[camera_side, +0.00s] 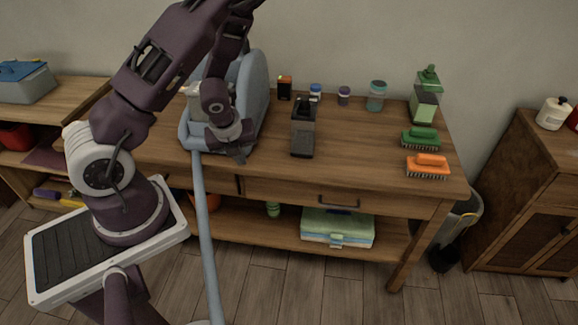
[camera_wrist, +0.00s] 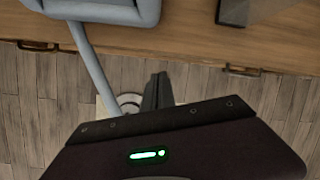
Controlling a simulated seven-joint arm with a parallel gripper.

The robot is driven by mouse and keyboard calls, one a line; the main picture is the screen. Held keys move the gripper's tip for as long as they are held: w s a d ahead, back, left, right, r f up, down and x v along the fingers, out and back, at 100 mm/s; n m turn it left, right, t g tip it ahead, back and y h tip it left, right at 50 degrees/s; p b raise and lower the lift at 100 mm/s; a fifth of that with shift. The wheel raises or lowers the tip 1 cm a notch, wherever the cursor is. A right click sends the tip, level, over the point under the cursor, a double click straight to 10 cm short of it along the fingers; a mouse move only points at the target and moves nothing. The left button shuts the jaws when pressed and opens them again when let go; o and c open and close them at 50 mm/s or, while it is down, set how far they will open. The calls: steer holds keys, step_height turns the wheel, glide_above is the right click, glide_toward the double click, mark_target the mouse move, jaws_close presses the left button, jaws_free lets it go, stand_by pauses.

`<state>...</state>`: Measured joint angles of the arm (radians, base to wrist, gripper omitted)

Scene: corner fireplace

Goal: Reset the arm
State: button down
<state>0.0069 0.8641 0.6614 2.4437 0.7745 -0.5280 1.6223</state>
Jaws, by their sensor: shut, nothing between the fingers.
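My gripper (camera_side: 240,155) points down above the wooden table, in front of the blue-grey rounded object (camera_side: 252,88) at the table's left part. Its fingers are together and hold nothing. In the wrist view the closed fingers (camera_wrist: 157,92) show above the dark gripper body, with the floor and the table's front edge behind them. My arm rises from its base at the left and bends over the table.
A green bottle (camera_side: 424,100), a green brush (camera_side: 420,138) and an orange brush (camera_side: 427,165) are at the right.

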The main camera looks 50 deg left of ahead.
steer(key=d+r+n+t, duration=0.1)
steer(key=d+r+n, duration=0.3)
steer(key=r+n, duration=0.45)
steer(key=d+r+n+t, duration=0.1)
steer(key=d+r+n, duration=0.4)
steer(key=r, duration=0.7)
steer(key=s+d+r+n+h, duration=0.2)
steer(key=s+d+r+n, duration=0.6)
steer(key=s, duration=0.4)
steer(key=shift+s+d+r+n+t+h, duration=0.3)
steer(key=shift+s+d+n+t, duration=0.1)
steer(key=shift+d+n, duration=0.35)
